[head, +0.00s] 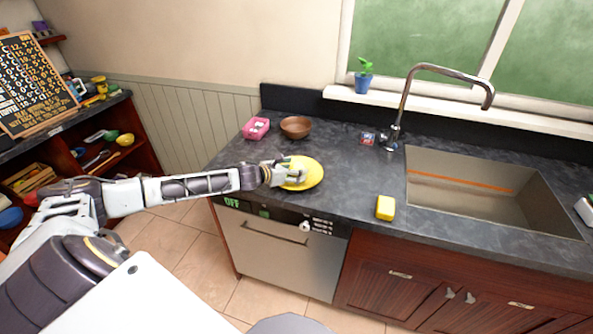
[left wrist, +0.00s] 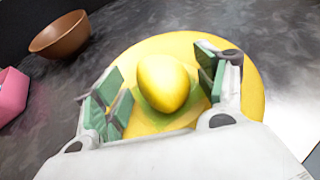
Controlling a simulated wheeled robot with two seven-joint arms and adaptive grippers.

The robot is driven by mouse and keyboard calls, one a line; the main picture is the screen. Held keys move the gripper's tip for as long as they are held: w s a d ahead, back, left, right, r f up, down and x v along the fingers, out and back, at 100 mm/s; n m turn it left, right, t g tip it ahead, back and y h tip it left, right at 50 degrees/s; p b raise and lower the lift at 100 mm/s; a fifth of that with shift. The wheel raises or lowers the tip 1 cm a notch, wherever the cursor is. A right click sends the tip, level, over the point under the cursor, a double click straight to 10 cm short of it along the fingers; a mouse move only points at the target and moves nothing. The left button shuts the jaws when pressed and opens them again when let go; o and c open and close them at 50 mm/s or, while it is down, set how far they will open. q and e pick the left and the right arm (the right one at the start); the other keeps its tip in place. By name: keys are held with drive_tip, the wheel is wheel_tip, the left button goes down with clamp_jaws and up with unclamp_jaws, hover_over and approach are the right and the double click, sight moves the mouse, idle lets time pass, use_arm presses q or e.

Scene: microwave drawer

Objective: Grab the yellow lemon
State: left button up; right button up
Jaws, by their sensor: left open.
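The yellow lemon (left wrist: 163,83) lies on a yellow plate (left wrist: 245,75) with a greenish middle, in the left wrist view. My left gripper (left wrist: 162,92) is open, with its green-padded fingers on either side of the lemon and gaps showing between pads and fruit. In the head view, the left gripper (head: 293,175) is over the plate (head: 313,172) near the counter's front edge, and it hides most or all of the lemon there. My right gripper is not in view.
A brown bowl (head: 296,127) and a pink container (head: 256,128) stand behind the plate. A yellow block (head: 385,207) lies to the right, before the sink (head: 485,190) and faucet (head: 405,105). The counter between plate and sink is mostly clear.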

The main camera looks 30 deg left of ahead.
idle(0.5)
use_arm(q)
drive_tip(key=c, duration=1.1)
